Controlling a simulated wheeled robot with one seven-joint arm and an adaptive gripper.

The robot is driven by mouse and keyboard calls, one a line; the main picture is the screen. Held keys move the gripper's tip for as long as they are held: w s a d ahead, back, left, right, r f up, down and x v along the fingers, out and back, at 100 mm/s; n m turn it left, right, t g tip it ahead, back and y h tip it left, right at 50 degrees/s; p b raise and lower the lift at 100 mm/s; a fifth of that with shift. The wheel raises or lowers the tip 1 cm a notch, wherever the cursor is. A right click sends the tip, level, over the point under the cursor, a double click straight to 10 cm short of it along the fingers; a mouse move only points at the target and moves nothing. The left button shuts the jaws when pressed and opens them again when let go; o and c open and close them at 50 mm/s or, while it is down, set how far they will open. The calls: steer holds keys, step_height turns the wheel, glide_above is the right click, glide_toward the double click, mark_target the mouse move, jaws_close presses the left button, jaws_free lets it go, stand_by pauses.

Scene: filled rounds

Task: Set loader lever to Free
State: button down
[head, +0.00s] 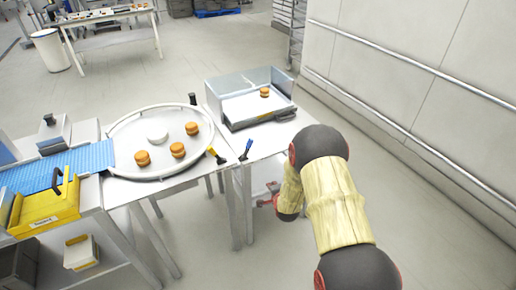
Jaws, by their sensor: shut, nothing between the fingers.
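Several small levers or handles show, and I cannot tell from any label which is the loader lever. A blue-handled lever (246,150) and a yellow-and-black lever (216,155) stand at the front edge of the table, between the round turntable and the clear-walled tray unit. A black knob (192,98) stands behind the turntable. A black handle (60,182) rises from the yellow unit at left. Position marks such as Free are too small to read.
The round turntable (118,165) carries several orange-brown rounds and a white disc. The clear-walled tray unit (232,118) holds one round. A blue conveyor (90,158) and a yellow unit (45,210) are at left. A railed wall is at right; floor between is clear.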

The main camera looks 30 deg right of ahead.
mark_target(248, 149)
steer(key=w+d+r+m+t+h, duration=0.1)
steer(key=w+r+m+t, duration=0.3)
steer(key=r, duration=0.7)
steer(key=shift+w+m+t, duration=0.4)
steer(key=shift+w+m, duration=0.2)
steer(key=shift+m, duration=0.5)
steer(key=shift+d+r, duration=0.1)
steer(key=b+x, duration=0.2)
steer(key=x, duration=0.8)
steer(key=shift+w+b, duration=0.2)
steer(key=shift+b, duration=0.15)
steer(key=a, duration=0.1)
steer(key=a+r, duration=0.1)
steer(key=shift+s+a, duration=0.2)
steer(key=shift+a, duration=0.1)
steer(key=shift+s+a+r+b, duration=0.1)
steer(key=shift+a+r+b, duration=0.25)
steer(key=shift+a, duration=0.25)
steer(key=shift+d, duration=0.15)
